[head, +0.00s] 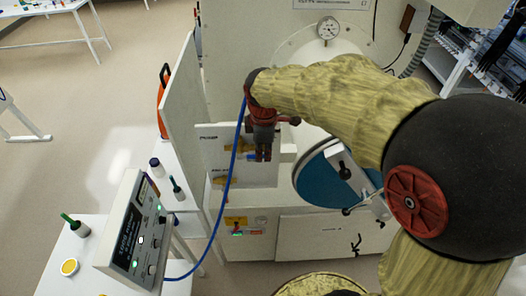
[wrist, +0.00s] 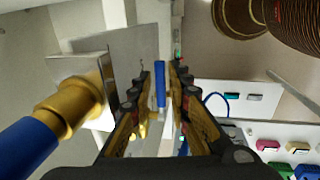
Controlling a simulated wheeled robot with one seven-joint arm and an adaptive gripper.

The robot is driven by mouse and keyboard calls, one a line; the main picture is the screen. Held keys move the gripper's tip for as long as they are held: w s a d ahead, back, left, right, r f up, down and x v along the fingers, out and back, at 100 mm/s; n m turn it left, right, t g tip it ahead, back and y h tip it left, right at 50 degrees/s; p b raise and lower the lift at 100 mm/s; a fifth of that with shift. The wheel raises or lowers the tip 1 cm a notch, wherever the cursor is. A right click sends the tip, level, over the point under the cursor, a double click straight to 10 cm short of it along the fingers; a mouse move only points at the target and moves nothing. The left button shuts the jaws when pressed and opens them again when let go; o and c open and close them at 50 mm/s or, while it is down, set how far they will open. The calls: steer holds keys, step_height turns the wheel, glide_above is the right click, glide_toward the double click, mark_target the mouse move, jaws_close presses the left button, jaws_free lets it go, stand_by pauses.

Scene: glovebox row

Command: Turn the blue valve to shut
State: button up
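My gripper (head: 263,152) points down in front of the white panel with yellow labels, left of the large white housing. In the wrist view its two fingers (wrist: 161,95) stand apart. A narrow upright blue bar (wrist: 160,84), which looks like the blue valve's handle, shows between them with a gap on each side. I cannot tell how far beyond the fingertips it lies. In the head view the blue valve cannot be made out; my gripper and arm cover part of that panel.
A blue hose (head: 230,180) hangs just left of my gripper, down to a grey meter box (head: 137,235). A thick blue tube with a brass fitting (wrist: 70,105) is close at left in the wrist view. A white upright board (head: 185,110) stands left; a round blue disc (head: 325,182) is at right.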

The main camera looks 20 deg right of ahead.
steer(key=shift+w+f, duration=0.1)
steer(key=shift+f, duration=0.3)
steer(key=shift+c, duration=0.3)
steer(key=c, duration=0.4)
jaws_close()
